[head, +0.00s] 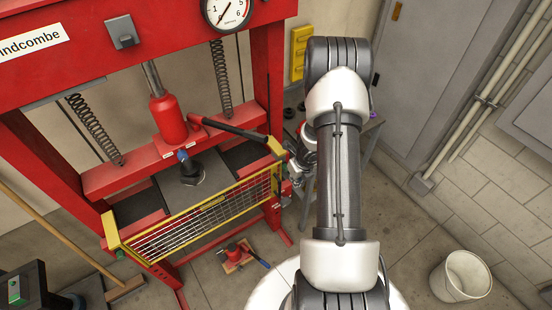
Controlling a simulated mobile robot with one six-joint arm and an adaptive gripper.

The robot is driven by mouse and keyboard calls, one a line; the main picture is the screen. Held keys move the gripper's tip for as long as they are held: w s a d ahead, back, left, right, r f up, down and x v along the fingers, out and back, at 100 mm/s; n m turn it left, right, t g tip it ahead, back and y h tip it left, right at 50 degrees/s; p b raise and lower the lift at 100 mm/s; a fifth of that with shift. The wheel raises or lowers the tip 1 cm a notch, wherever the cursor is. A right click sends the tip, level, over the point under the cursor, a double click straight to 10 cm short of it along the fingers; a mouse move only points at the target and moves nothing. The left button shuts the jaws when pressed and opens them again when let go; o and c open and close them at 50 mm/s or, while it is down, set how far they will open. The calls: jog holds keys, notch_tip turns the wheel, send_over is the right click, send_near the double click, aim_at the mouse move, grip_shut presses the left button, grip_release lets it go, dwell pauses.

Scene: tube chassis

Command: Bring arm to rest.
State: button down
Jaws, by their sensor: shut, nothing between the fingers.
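My arm (338,180) rises from the bottom middle of the head view, with its elbow (338,75) at the top. The forearm folds back behind the upper arm and is mostly hidden. My gripper (296,170) shows only in small part, left of the upper arm and close to the right post of the red press. It appears shut and empty. Its fingertips are too small and covered to make out clearly. I cannot tell whether it touches the press.
The red press (85,60) fills the left, with a yellow-framed mesh guard (205,215) in front and a red jack (168,118) inside. A red tool (236,255) lies on the floor. A white bucket (461,276) stands at the lower right.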

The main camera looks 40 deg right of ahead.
jog(key=w+r+m+t+h, duration=0.1)
jog(key=w+r+m+h, duration=0.3)
jog(key=r, duration=0.7)
jog(key=w+r+m+t, duration=0.1)
jog(key=w+r+m, duration=0.2)
jog(key=r+m, duration=0.5)
jog(key=s+a+r+m+h, duration=0.1)
jog(key=s+a+r+m, duration=0.3)
jog(key=r, duration=0.5)
jog(key=s+a+r+m, duration=0.2)
jog(key=a+r+m, duration=0.35)
jog(key=r, duration=0.35)
jog(key=s+a+r+m+y, duration=0.3)
jog(key=s+a+m, duration=0.3)
jog(key=s+a, duration=0.3)
jog(key=s+a+r+m+y, duration=0.2)
jog(key=s+a+m, duration=0.55)
jog(key=a, duration=0.25)
notch_tip(320, 180, down, 20)
jog(key=s+n+b, duration=0.1)
jog(key=s+b, duration=0.1)
jog(key=b, duration=1.6)
jog(key=shift+d, duration=0.2)
